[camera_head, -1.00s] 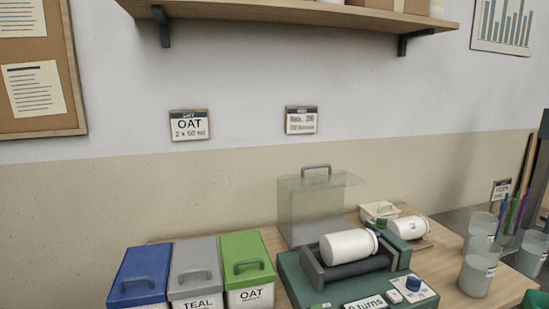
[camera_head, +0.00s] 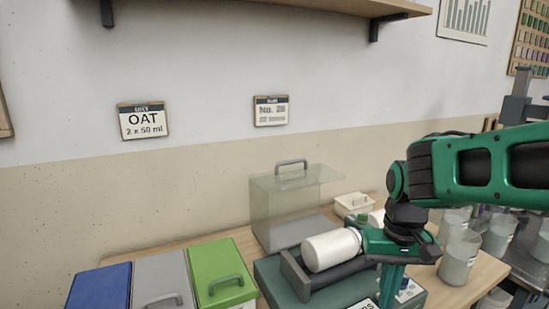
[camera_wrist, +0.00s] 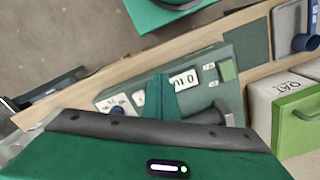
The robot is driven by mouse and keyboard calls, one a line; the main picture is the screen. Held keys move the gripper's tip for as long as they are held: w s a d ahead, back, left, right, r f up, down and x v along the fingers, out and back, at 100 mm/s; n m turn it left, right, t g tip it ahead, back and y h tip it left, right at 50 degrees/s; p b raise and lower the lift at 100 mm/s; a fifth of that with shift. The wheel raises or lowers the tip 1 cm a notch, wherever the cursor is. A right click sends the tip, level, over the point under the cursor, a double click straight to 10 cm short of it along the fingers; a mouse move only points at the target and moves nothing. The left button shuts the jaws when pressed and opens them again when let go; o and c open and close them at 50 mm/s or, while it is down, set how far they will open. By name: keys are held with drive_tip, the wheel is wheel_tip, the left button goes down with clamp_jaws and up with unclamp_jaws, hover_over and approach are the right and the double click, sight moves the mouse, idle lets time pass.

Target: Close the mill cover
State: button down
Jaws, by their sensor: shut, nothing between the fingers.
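The mill (camera_head: 272,280) is a dark green machine on the table, with a white jar (camera_head: 330,250) lying on its rollers. Its clear cover (camera_head: 272,205) stands raised open behind the jar, with a grey handle (camera_head: 291,163) on its uppermost edge. My gripper (camera_head: 388,292) points down over the right part of the mill, in front of the cover and to its right. It is shut and empty, and hides part of the control panel. In the wrist view the shut fingers (camera_wrist: 159,82) are over the mill's panel (camera_wrist: 192,72), beside the turns display.
Blue (camera_head: 98,288), grey (camera_head: 160,275) and green (camera_head: 218,268) lidded bins stand left of the mill. A small cream box (camera_head: 353,204) is behind my gripper. Cloudy beakers (camera_head: 460,258) stand at the right. A shelf (camera_head: 330,5) overhangs the wall above.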

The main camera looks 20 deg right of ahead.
drive_tip(key=w+d+r+n, duration=0.1)
drive_tip(key=w+r, duration=0.6)
drive_tip(key=w, duration=0.5)
drive_tip(key=w+r+n, duration=0.2)
drive_tip(key=w+r, duration=0.5)
drive_tip(key=w, duration=0.4)
drive_tip(key=w+d+r+n, duration=0.1)
drive_tip(key=w+r, duration=0.6)
drive_tip(key=w, duration=0.5)
drive_tip(key=w+a+r+n+t, duration=0.1)
drive_tip(key=w+a+r, duration=0.1)
drive_tip(key=w, duration=0.5)
drive_tip(key=w+a+r+n, duration=0.1)
drive_tip(key=w+a+r, duration=0.1)
drive_tip(key=w, duration=0.6)
drive_tip(key=shift+s+f, duration=0.5)
drive_tip(key=shift+f, duration=1.05)
drive_tip(key=shift+s+f, duration=0.55)
drive_tip(key=shift+f, duration=0.95)
drive_tip(key=shift+s+f, duration=0.5)
drive_tip(key=shift+f, duration=1.05)
